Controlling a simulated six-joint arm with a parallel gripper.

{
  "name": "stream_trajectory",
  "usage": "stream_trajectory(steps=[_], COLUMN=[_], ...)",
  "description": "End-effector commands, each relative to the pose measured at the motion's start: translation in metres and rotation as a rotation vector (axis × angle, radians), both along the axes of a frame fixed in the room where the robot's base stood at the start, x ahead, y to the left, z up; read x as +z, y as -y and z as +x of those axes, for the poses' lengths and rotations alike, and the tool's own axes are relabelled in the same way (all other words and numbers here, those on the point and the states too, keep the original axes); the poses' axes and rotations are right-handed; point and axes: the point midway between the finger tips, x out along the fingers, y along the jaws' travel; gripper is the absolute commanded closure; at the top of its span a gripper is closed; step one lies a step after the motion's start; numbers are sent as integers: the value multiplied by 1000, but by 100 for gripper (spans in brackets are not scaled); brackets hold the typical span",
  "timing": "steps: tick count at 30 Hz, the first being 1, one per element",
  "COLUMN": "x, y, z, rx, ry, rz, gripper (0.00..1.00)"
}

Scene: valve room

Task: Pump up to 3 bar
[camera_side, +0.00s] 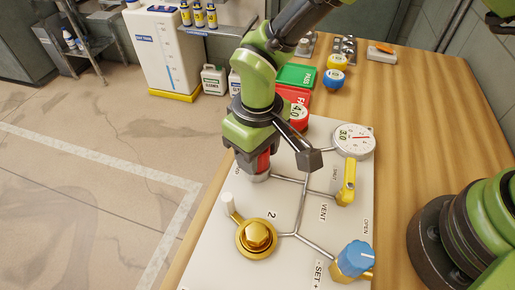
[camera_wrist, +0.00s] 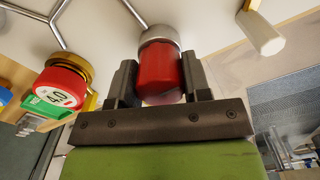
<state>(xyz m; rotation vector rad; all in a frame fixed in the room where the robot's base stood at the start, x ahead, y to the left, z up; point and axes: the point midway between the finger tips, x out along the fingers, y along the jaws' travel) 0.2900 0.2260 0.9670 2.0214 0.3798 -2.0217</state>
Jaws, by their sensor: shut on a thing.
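My gripper (camera_wrist: 157,82) is shut on a red cylindrical knob (camera_wrist: 159,65), one finger on each side. The knob sits in a silver collar (camera_wrist: 158,34) on the white panel. In the side view the red knob (camera_side: 263,162) shows under my wrist, partly hidden by it; the panel (camera_side: 210,262) fills the foreground. A round white gauge (camera_side: 354,140) stands at the panel's far right; "3.0" is legible on it, but I cannot tell its exact reading. A yellow vent lever (camera_side: 348,184) points toward "SHUT". A blue knob (camera_side: 355,258) stands by "SET".
The wooden table's right side (camera_side: 425,130) is mostly clear.

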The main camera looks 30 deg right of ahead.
Motion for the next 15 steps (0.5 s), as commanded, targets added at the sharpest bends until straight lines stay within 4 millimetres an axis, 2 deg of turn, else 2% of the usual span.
stream_trajectory(steps=[15], x=[1], y=[1], z=[0], rx=[-93], ry=[-3], rz=[-1], gripper=[80])
